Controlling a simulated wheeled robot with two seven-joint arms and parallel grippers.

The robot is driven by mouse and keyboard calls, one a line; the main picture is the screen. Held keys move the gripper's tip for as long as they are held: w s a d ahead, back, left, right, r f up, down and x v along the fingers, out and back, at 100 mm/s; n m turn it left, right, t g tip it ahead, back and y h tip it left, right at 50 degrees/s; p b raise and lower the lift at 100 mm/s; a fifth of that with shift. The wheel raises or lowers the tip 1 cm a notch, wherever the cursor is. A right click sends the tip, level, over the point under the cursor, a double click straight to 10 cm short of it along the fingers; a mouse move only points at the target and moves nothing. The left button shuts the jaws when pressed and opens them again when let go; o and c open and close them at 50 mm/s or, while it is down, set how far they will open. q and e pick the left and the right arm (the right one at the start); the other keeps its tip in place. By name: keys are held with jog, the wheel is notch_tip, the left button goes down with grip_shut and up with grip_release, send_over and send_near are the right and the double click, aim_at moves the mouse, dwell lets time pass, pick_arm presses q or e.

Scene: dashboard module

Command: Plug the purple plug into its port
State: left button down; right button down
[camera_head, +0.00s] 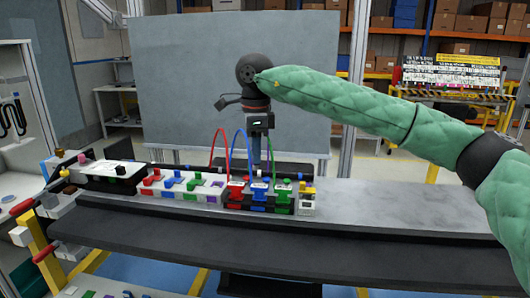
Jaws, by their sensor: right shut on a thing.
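My right gripper (257,160) points down behind the row of modules, at the end of the green-sleeved arm. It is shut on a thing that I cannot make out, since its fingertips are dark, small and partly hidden. I cannot clearly see a purple plug. A small purple patch (212,199) shows on the front of the white module left of the red block; I cannot tell whether it is the port. The dashboard module row (195,187) runs along the table. My left gripper is not in view.
A red cable (212,148) and a blue cable (240,133) arch up from the blocks, close to the gripper. Red (236,190), blue (259,192) and green (283,192) blocks stand in the row. The grey tabletop (400,205) to the right is clear. A grey panel (190,80) stands behind.

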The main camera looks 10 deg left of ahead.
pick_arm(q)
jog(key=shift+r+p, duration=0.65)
pick_arm(e)
jog(key=w+a, duration=0.2)
jog(key=a, duration=0.9)
jog(key=shift+w+a, duration=0.15)
jog(key=shift+a, duration=0.2)
